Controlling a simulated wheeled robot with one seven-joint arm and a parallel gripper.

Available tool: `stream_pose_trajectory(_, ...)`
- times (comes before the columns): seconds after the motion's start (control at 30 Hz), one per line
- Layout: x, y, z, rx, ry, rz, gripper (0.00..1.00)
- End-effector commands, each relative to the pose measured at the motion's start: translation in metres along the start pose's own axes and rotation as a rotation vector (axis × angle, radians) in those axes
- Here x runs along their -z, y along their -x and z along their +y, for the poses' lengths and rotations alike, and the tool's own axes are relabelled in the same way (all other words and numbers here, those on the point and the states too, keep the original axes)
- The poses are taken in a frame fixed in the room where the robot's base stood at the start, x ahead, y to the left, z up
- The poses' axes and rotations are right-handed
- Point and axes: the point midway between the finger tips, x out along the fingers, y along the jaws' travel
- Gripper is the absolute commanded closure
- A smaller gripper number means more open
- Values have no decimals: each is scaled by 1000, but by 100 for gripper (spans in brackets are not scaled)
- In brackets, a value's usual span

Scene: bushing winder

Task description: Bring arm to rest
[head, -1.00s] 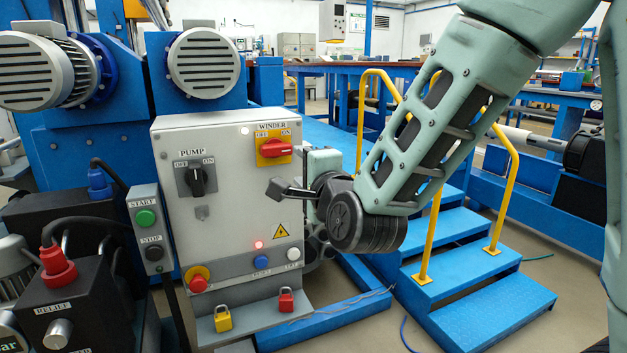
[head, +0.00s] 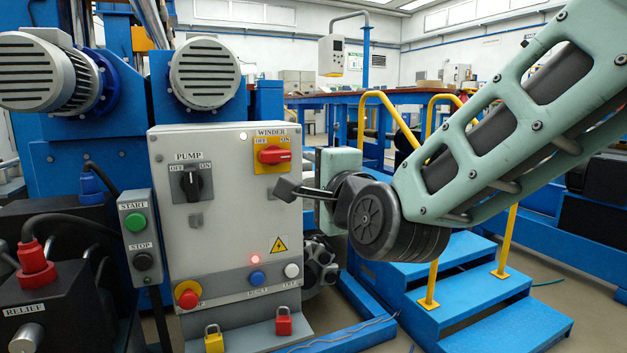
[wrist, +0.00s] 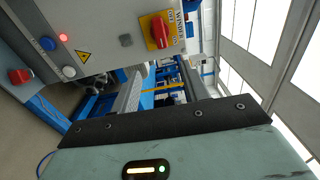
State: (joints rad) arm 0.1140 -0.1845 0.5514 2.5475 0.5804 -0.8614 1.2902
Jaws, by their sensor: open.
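My gripper (head: 288,190) is in front of the right part of the grey control panel (head: 222,228) in the head view. Its dark fingers point left, below the red WINDER switch (head: 273,155). They are open, and nothing shows between them. I cannot tell the exact gap to the panel. My teal arm reaches in from the right. In the wrist view the panel (wrist: 93,22) stands at the upper left, with the WINDER switch (wrist: 160,31) near the top middle. The fingers are not clear there.
The panel carries a black PUMP knob (head: 190,184), a lit red lamp (head: 255,259), a red stop button (head: 188,295) and a blue button (head: 257,279). Padlocks hang below. Blue steps (head: 467,290) with yellow handrails (head: 510,240) stand right, behind my arm.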

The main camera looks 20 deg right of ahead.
Motion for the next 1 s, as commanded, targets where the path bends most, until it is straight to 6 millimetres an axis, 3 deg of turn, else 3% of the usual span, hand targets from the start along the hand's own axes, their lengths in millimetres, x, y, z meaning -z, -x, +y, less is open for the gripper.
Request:
stream_pose_trajectory(0.33, -4, 0, 1, -15, 17, -13, 55)
stream_pose_trajectory(0.43, -20, 4, 8, -92, 103, -78, 55)
stream_pose_trajectory(0.53, -50, 16, 26, -233, 285, -220, 55)
stream_pose_trajectory(0.63, -81, 44, 51, -393, 537, -429, 55)
stream_pose_trajectory(0.77, -104, 96, 81, -561, 881, -743, 55)
stream_pose_trajectory(1.0, -97, 187, 105, -721, 1379, -1285, 55)
